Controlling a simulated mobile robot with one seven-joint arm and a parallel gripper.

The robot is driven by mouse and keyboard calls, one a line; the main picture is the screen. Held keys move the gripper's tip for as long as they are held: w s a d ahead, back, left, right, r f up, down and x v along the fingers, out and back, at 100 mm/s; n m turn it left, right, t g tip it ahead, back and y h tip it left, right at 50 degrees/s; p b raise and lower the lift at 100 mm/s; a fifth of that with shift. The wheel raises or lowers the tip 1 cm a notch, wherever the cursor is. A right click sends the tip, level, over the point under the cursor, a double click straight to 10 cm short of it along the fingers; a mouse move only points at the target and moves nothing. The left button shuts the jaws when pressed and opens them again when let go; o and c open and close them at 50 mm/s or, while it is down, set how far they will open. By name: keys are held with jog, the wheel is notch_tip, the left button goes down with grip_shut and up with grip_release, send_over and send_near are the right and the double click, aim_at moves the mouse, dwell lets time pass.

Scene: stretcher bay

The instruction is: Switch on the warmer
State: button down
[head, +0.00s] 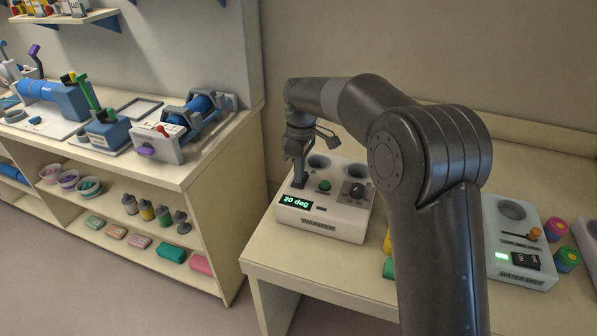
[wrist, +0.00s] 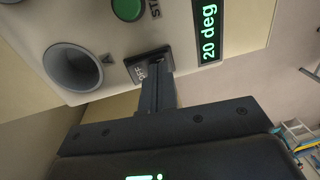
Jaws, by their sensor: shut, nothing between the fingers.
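The warmer (head: 345,226) is a white box on the right-hand bench, with two round wells, a green button (head: 324,186), a dark knob (head: 357,190) and a lit display (head: 296,203) reading "20 deg". My gripper (head: 299,180) points down over its left side, behind the display. In the wrist view my shut, empty gripper (wrist: 160,68) is at a small black switch (wrist: 139,72) marked "OFF". The fingers cover part of the switch; I cannot tell whether they press it. The green button (wrist: 127,8) and a well marked A (wrist: 72,68) are beside it.
A second white device (head: 520,268) with a slider and switch stands right of my arm, near colored jars (head: 567,259). My arm hides part of the bench between them. The left bench (head: 205,165) holds several blue tools.

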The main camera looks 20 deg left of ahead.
aim_at(298, 184)
jog(key=shift+w+r, duration=0.15)
jog(key=shift+w, duration=0.25)
jog(key=shift+r, duration=0.25)
notch_tip(298, 184, up, 13)
jog(key=s, duration=0.2)
jog(key=shift+r, duration=0.2)
jog(key=shift+s+d, duration=0.1)
